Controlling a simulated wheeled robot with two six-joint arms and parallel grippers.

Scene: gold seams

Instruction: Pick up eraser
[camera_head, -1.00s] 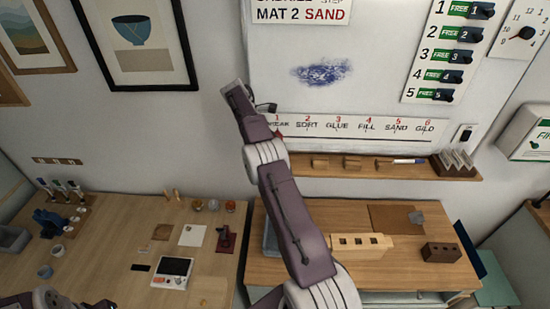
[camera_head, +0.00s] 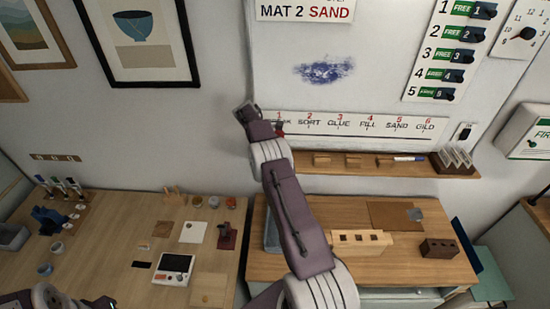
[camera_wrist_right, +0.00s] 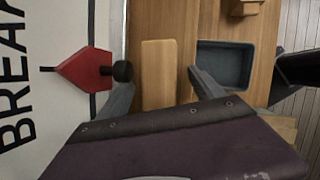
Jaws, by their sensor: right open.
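My right gripper (camera_head: 245,113) is raised in front of the wall at the lower left of the whiteboard. In the right wrist view its two fingers (camera_wrist_right: 162,92) are apart with nothing held between them. A plain light wooden block (camera_wrist_right: 158,72), which looks like the eraser, shows beyond and between the fingers, apart from them. It seems to lie on the ledge below the whiteboard; my arm hides that part in the head view. Small wooden blocks (camera_head: 322,160) sit farther right on the ledge. Only part of my left arm shows at the bottom left.
The ledge (camera_head: 435,168) carries a marker (camera_head: 408,158) and a card holder (camera_head: 455,161). A red pointer (camera_wrist_right: 84,70) with a black knob is close to one finger. Below are a blue-grey tray (camera_wrist_right: 225,67) and a slotted wooden block (camera_head: 360,241) on the table.

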